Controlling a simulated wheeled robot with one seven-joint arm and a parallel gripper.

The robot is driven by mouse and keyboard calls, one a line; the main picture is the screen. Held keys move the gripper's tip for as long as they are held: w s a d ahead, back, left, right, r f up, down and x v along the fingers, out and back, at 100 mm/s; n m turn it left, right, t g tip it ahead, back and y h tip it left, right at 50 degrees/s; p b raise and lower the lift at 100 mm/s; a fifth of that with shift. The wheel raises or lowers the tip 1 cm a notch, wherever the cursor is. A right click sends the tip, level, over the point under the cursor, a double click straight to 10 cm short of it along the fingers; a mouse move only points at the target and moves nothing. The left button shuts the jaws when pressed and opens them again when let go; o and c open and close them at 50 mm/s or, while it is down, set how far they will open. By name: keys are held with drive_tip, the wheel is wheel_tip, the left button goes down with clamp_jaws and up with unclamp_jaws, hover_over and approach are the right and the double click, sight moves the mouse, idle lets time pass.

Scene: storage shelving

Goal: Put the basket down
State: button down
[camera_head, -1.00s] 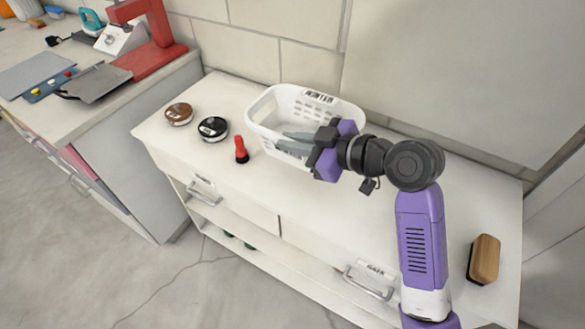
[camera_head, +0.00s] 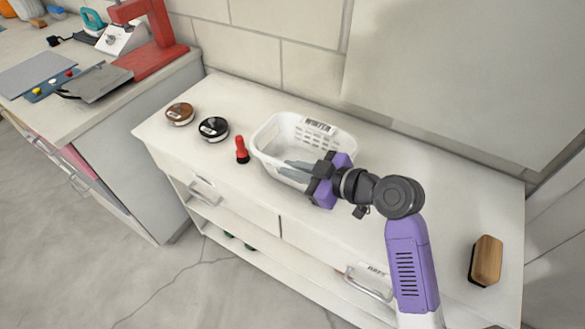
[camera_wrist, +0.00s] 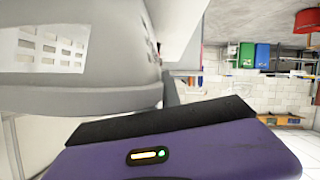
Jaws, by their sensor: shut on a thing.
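The white basket (camera_head: 272,146) has slotted walls and a dark-lettered label, and sits at or just above the white cabinet top (camera_head: 232,96); I cannot tell whether its base touches. It looks roughly upright. My gripper (camera_head: 308,177) is shut on the basket's near right wall, with its grey fingers reaching over the rim. In the wrist view the basket's pale wall (camera_wrist: 90,97) fills the upper left, close to the purple gripper body. The fingertips are hidden in that view.
A red and black brush-like item (camera_head: 242,150) stands just left of the basket. A wooden brush (camera_head: 486,260) lies at the right end. The top between basket and brush is largely clear.

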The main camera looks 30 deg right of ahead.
drive_tip(key=c, duration=1.5)
unclamp_jaws()
drive_tip(key=shift+f, duration=0.1)
drive_tip(key=shift+c, duration=0.2)
drive_tip(key=shift+r, duration=0.2)
drive_tip(key=v, duration=1.2)
drive_tip(key=shift+b, duration=0.35)
drive_tip(key=shift+f, duration=0.1)
